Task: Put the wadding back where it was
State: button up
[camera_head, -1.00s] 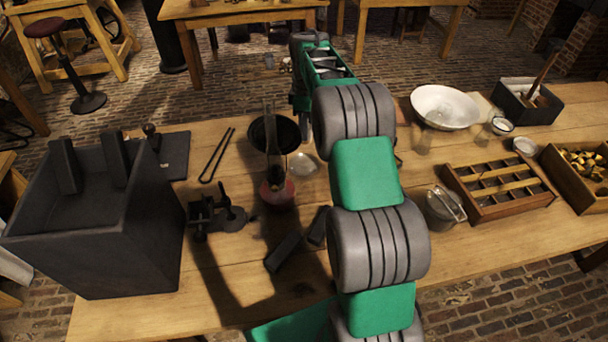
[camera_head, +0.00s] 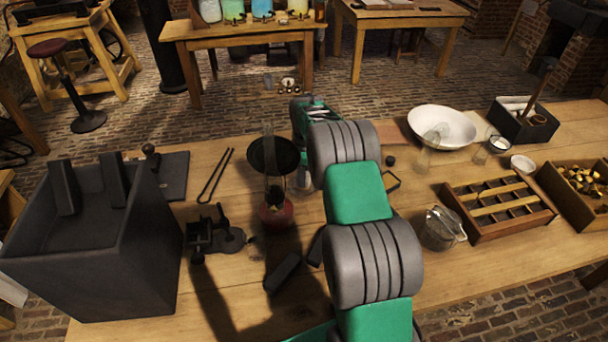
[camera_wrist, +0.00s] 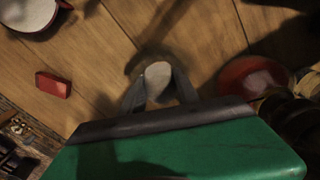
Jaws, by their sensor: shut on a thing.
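In the wrist view my gripper (camera_wrist: 158,82) is shut on a pale, rounded lump, which looks like the wadding (camera_wrist: 158,74). It sits between the two grey fingers, above the wooden table. The lamp-like stand's red base (camera_wrist: 250,78) is to the right of the fingers in that view. In the head view my arm reaches over the table, and its green and grey links hide the fingers; I cannot make out the wadding there. The stand (camera_head: 276,208), with its dark round top, is just left of my arm.
A dark open box (camera_head: 95,240) stands at the left. A white bowl (camera_head: 442,122), a glass jug (camera_head: 440,230), a divided tray (camera_head: 498,210) and boxes of parts (camera_head: 575,205) are at the right. A red block (camera_wrist: 53,84) shows in the wrist view.

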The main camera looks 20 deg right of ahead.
jog(key=o, duration=1.2)
jog(key=shift+f, duration=0.1)
notch_tip(320, 180, up, 12)
jog(key=shift+r+b, duration=0.15)
jog(key=shift+b, duration=0.4)
